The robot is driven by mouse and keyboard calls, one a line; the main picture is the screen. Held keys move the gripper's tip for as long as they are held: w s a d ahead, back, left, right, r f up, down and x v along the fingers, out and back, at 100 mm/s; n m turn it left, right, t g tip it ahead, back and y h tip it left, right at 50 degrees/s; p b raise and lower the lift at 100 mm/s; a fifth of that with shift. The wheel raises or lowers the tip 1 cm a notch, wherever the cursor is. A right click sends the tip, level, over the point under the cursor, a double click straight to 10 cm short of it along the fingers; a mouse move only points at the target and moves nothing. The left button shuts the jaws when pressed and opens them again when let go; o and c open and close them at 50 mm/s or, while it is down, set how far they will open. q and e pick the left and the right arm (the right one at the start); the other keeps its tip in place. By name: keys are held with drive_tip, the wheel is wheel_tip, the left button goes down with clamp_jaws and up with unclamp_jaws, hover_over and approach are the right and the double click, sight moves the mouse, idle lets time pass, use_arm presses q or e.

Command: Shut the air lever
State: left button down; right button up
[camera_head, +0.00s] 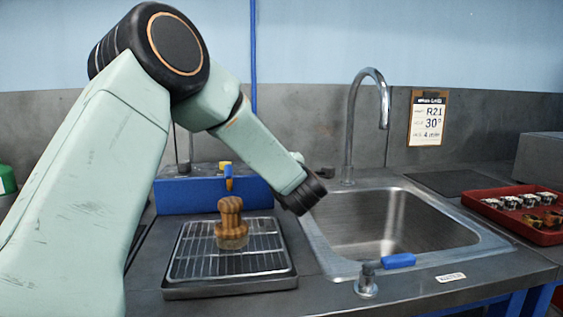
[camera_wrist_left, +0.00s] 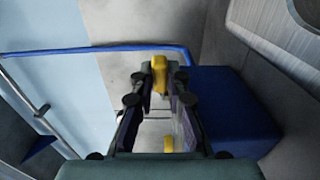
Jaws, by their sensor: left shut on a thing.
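A yellow lever (camera_wrist_left: 159,75) shows in the left wrist view, beside a blue air line (camera_wrist_left: 110,50) and above a blue box (camera_wrist_left: 225,112). My left gripper (camera_wrist_left: 158,98) has a finger on each side of the lever and is shut on it. In the head view my forearm hides the gripper and most of the spot where the blue line comes down. A small yellow part (camera_head: 225,168) shows left of the forearm; I cannot tell whether it is the same lever. My right gripper is not in view.

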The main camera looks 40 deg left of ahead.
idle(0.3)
use_arm(q)
drive_tip(key=c, duration=1.3)
unclamp_jaws()
drive_tip(key=shift+s+d, duration=0.1)
drive_tip(key=shift+v, duration=5.9)
drive_tip(key=shift+s, duration=0.1)
drive_tip(key=shift+c, duration=0.4)
